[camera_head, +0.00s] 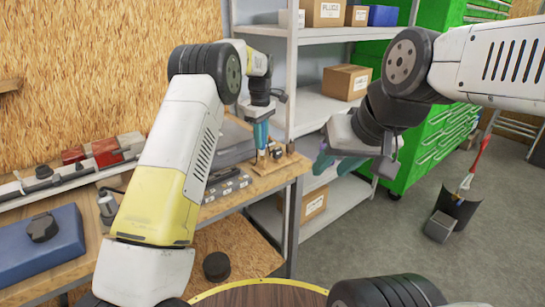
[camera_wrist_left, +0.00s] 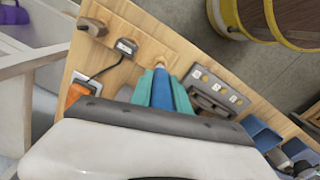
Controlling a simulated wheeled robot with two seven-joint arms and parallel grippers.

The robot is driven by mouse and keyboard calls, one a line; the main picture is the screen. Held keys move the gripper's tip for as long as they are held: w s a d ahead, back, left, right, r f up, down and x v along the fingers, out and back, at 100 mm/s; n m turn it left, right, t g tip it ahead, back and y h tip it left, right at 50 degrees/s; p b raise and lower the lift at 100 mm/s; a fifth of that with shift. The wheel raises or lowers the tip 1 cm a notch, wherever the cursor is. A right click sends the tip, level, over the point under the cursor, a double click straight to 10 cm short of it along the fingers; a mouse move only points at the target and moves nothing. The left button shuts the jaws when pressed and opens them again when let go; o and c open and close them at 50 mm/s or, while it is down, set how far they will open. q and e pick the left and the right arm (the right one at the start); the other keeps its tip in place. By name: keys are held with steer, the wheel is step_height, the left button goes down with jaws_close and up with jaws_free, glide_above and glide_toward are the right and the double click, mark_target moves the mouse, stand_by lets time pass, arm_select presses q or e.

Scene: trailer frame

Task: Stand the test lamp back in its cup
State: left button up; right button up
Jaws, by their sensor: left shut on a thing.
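My left gripper (camera_head: 261,138) points down over the far right end of the workbench, its teal fingers shut on a slim blue thing that looks like the test lamp. In the left wrist view the blue lamp (camera_wrist_left: 160,90) lies between the teal fingers, with a small tan tip showing beyond them. The fingers hide its sides. I cannot make out the cup for certain; small brown and dark pieces stand on the bench close to the fingertips. My right gripper (camera_head: 336,163) is open and empty, in the air to the right of the bench.
A dark block with labelled slots (camera_wrist_left: 215,92) lies beside the left gripper. An orange piece (camera_wrist_left: 78,92) has a black cable to a dark plug. Grey shelving (camera_head: 318,105) rises behind the bench. A blue case (camera_head: 40,245) sits at the bench's left.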

arm_select(q)
steer(key=shift+f, duration=0.35)
steer(key=shift+f, duration=0.6)
stand_by(0.6)
steer(key=o, duration=0.9)
steer(key=shift+o, duration=0.3)
steer(key=o, duration=0.4)
steer(key=shift+c, duration=0.2)
steer(key=shift+r, duration=3.5)
